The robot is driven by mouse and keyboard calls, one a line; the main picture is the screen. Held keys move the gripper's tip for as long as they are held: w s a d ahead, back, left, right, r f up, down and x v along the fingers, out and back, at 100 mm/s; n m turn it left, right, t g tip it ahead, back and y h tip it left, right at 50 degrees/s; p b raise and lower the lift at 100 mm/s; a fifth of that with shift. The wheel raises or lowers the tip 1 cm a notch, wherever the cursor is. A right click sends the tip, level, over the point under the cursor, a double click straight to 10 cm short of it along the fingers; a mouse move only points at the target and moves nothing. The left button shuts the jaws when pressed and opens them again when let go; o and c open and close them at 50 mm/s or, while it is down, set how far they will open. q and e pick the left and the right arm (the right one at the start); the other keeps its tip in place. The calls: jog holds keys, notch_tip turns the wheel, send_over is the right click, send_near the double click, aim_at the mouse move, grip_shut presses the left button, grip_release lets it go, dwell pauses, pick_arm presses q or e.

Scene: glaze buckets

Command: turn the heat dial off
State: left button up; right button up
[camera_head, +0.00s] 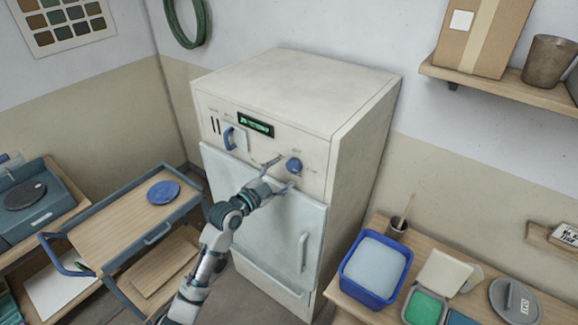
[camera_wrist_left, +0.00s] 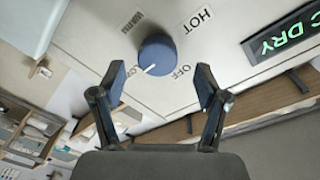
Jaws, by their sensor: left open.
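The heat dial is a round blue knob (camera_head: 293,166) on the upper front panel of a pale cabinet (camera_head: 310,95). In the left wrist view the dial (camera_wrist_left: 158,48) shows a white mark on its lower edge. HOT and OFF labels lie to its right, with other labels to its left. The mark does not point straight at OFF. My left gripper (camera_head: 277,176) is open and empty, just in front of the dial. In the left wrist view its fingers (camera_wrist_left: 162,80) are spread on either side below the dial, apart from it. My right gripper is not in view.
A green display (camera_head: 256,124) and a blue-handled switch (camera_head: 233,138) sit left of the dial. The cabinet door (camera_head: 290,240) below is shut. A trolley (camera_head: 140,210) stands left; a bench with a blue bucket (camera_head: 352,284) stands right.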

aim_at(291, 169)
pick_arm(q)
jog(key=x, duration=0.3)
jog(key=shift+d, duration=0.15)
jog(key=shift+w+d, duration=0.1)
jog(key=shift+d, duration=0.3)
jog(key=shift+a, duration=0.25)
jog(key=c, duration=1.2)
jog(key=shift+o, duration=0.2)
